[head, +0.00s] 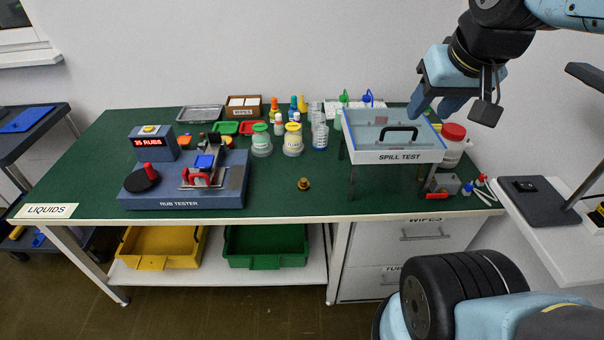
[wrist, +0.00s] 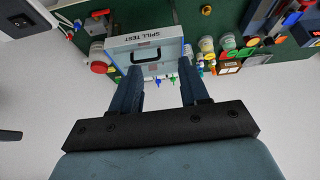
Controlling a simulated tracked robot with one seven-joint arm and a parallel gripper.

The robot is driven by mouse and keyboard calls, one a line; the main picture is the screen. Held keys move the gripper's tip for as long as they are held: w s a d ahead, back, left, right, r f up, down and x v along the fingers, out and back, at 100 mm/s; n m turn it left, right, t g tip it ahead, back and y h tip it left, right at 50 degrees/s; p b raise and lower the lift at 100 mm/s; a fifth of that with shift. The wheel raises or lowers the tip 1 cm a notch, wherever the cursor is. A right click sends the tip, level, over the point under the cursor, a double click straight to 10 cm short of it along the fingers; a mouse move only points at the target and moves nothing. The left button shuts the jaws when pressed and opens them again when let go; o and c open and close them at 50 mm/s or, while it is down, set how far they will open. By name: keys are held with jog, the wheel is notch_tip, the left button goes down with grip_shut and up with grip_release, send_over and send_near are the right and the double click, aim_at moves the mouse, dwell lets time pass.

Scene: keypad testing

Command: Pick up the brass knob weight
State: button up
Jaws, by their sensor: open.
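The brass knob weight (head: 304,184) is a small gold-brown knob standing alone on the green bench top, between the rub tester and the spill test box in the head view. It also shows in the wrist view as a small brass disc (wrist: 206,10) near the top edge. My gripper (head: 456,106) is raised above the right end of the bench, over and beside the spill test box, well to the right of the knob weight. In the wrist view my gripper (wrist: 160,92) has its two fingers apart, with nothing held between them.
The spill test box (head: 396,157) stands on legs right of the knob weight, with a black handle on top. The rub tester (head: 185,195) is to the left. Bottles and jars (head: 293,140) stand behind. The bench top (head: 300,207) around the knob is clear.

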jog(key=o, duration=0.3)
jog(key=shift+w+f+n, duration=0.15)
jog(key=shift+w+n, duration=0.2)
jog(key=shift+n, duration=0.05)
jog(key=shift+o, duration=0.7)
jog(key=w+a+f+n+g+h, duration=0.1)
jog(key=w+f+n, duration=0.3)
jog(key=w+n, duration=0.4)
jog(key=shift+w+a+f+h, duration=0.25)
jog(key=shift+a+h, duration=0.15)
jog(key=shift+a, duration=0.15)
jog(key=n, duration=2.2)
send_over(303, 180)
jog(key=s, duration=0.2)
jog(key=shift+g, duration=0.3)
jog(key=f, duration=2.9)
jog(key=shift+w+a, duration=0.2)
jog(key=shift+a, duration=0.15)
jog(key=shift+s+x, duration=0.15)
jog(key=shift+x, duration=1.2)
jog(key=shift+s+x, duration=0.15)
jog(key=shift+x, duration=1.25)
